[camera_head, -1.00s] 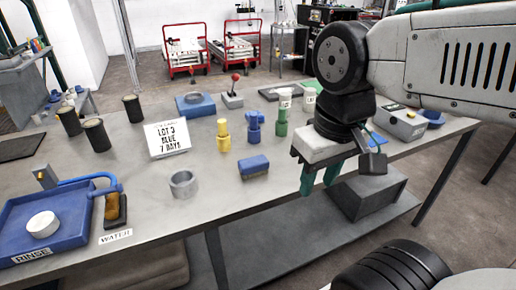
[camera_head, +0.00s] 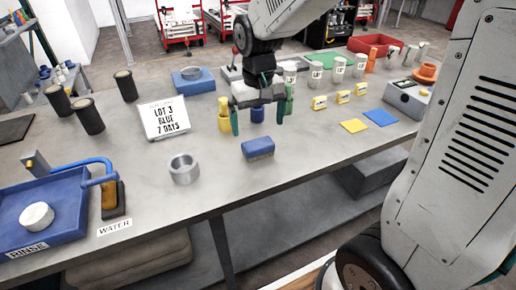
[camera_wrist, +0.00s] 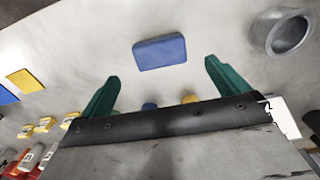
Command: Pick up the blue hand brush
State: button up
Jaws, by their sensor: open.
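A yellow bottle (camera_head: 225,113) and a blue one (camera_head: 257,114) stand close to my fingers. A white sign (camera_head: 166,118) stands farther left. Yellow (camera_head: 354,126) and blue (camera_head: 381,117) squares lie to the right. The table around the brush is clear.

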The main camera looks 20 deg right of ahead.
aim_at(258, 143)
jog(key=shift+w+f, duration=0.15)
jog(key=shift+f, duration=0.3)
notch_tip(258, 143, down, 7)
jog(key=shift+f, duration=0.1)
jog(key=shift+c, duration=0.3)
jog(key=c, duration=1)
